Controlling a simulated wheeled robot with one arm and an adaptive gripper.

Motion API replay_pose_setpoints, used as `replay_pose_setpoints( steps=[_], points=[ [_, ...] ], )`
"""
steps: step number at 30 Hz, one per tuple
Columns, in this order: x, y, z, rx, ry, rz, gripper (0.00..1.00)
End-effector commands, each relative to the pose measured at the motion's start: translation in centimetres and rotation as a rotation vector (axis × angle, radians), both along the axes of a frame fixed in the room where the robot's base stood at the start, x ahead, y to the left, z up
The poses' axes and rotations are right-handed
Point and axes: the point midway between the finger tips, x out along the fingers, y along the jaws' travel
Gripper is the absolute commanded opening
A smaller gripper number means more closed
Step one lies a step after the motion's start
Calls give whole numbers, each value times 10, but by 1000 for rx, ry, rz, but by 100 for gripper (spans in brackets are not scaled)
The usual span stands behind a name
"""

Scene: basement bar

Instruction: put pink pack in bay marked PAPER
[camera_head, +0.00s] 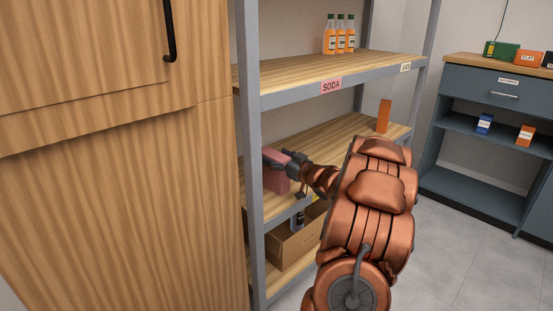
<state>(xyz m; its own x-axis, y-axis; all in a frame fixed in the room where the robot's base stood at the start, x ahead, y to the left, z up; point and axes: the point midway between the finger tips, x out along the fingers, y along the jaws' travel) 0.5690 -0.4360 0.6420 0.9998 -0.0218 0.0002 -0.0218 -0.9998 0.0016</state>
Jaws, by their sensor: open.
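The pink pack (277,175) is at the left end of the middle shelf (345,143), close behind the grey front post. My gripper (284,160) is at the pack's upper right side, with its dark fingers against or just beside it. The jaws are open; I cannot tell whether they touch the pack. My arm hides the middle of this shelf and its front edge. No label reading PAPER can be read. The upper shelf carries a pink SODA label (331,86) and a pale label (405,67) too small to read surely.
Several orange bottles (339,35) stand on the upper shelf. An orange upright block (384,115) stands on the middle shelf's right. A cardboard box (296,240) is below. A wooden cabinet (120,170) closes off the left. A blue-grey unit (475,150) stands right, with open floor before it.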

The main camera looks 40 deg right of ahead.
Motion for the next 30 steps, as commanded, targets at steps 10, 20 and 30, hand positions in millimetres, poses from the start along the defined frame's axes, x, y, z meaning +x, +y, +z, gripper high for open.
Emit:
replay_pose_setpoints(
  steps=[10,20,30],
  points=[
    [-23,-1,5,2,0,-2,76],
    [-75,1,5,1,1,-2,76],
    [-113,2,4,1,0,-1,76]
  ],
)
